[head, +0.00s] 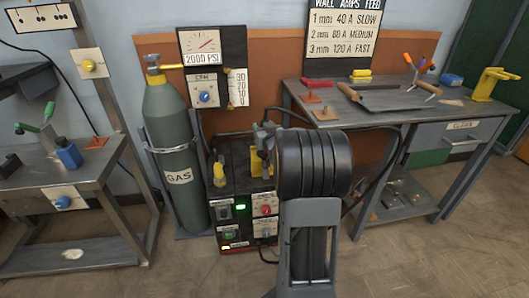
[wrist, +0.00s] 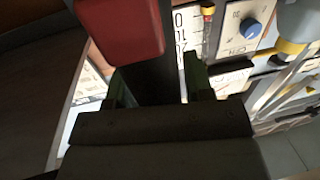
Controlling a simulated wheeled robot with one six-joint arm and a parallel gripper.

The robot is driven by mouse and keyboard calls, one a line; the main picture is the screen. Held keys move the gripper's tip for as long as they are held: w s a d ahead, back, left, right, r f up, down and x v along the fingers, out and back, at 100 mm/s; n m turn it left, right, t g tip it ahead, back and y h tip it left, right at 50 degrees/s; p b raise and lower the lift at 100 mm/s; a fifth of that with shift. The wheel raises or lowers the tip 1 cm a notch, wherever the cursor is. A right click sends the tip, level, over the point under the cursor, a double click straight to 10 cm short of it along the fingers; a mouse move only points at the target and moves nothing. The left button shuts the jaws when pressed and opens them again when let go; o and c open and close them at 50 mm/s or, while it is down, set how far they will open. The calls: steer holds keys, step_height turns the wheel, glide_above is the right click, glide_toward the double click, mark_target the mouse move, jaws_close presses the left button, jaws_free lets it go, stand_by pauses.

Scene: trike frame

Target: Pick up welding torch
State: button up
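The welding machine (head: 238,240) stands on the floor right of the gas cylinder, with a green light lit. I cannot make out a welding torch for certain. A yellow part (head: 219,174) stands on the machine's left side, and another yellow part (head: 262,162) is at its top, partly behind my arm. My gripper (wrist: 155,82) is above the machine, largely hidden by my arm in the head view. In the wrist view its two fingers are apart, with a dark shape between them. Whether they grip it is unclear. A red block (wrist: 119,28) is close beside the fingers.
A workbench (head: 375,108) with tools is at right. A metal table (head: 70,170) with a blue item (head: 68,152) is at left. A dark cable loops right of my arm. Front floor is clear.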

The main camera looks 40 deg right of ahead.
steer(key=c, duration=0.6)
steer(key=shift+r, duration=0.1)
